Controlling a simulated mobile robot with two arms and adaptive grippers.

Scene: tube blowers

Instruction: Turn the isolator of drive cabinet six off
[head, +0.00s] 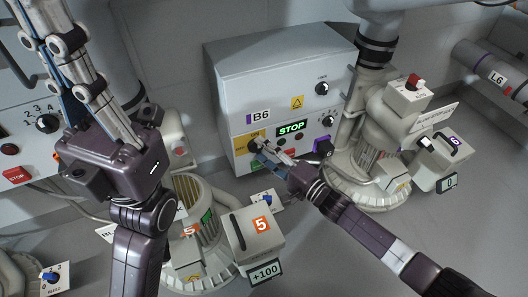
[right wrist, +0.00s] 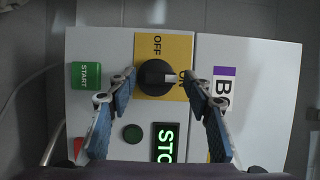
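The drive cabinet (head: 230,75) is a pale box labelled B6 in the head view. Its isolator (head: 253,146) is a black knob on a yellow plate at the lower left of the front. In the right wrist view the knob (right wrist: 156,77) has a white mark pointing right, to ON; OFF is printed above it. My right gripper (right wrist: 160,78) is open, its blue-padded fingers on either side of the knob with gaps visible. It also shows in the head view (head: 262,152). My left gripper (head: 65,60) is raised at the upper left, away from the cabinet; its finger gap is unclear.
The STOP display (head: 291,128) is lit green; a START button (right wrist: 86,76) is beside the isolator. A blower labelled 5 (head: 258,235) stands in front at lower left. Another blower (head: 390,110) stands right of the cabinet. Another control panel (head: 20,125) is at far left.

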